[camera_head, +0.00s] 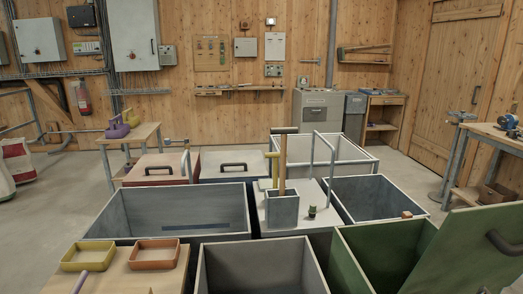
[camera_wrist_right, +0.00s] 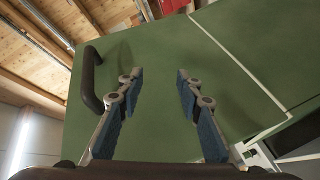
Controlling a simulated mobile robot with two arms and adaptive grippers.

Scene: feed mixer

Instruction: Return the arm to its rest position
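My right gripper (camera_wrist_right: 158,80) shows in the right wrist view with its two blue-padded fingers apart and nothing between them. It faces the inclined green lid (camera_wrist_right: 215,95). The lid's dark handle (camera_wrist_right: 88,80) is left of the fingers, and the gripper is not around it. In the head view the green lid (camera_head: 465,245) stands raised and tilted at the right of the open green bin (camera_head: 352,268), with its handle (camera_head: 503,243) near the right edge. I cannot make out my right gripper in the head view. My left gripper is not in view.
Several open grey bins stand around a light post-and-frame cart (camera_head: 312,185) holding a grey box (camera_head: 282,210). A wooden table (camera_head: 120,275) with a yellow tray (camera_head: 88,256) and an orange tray (camera_head: 155,254) is at front left. A workbench (camera_head: 497,135) stands at right.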

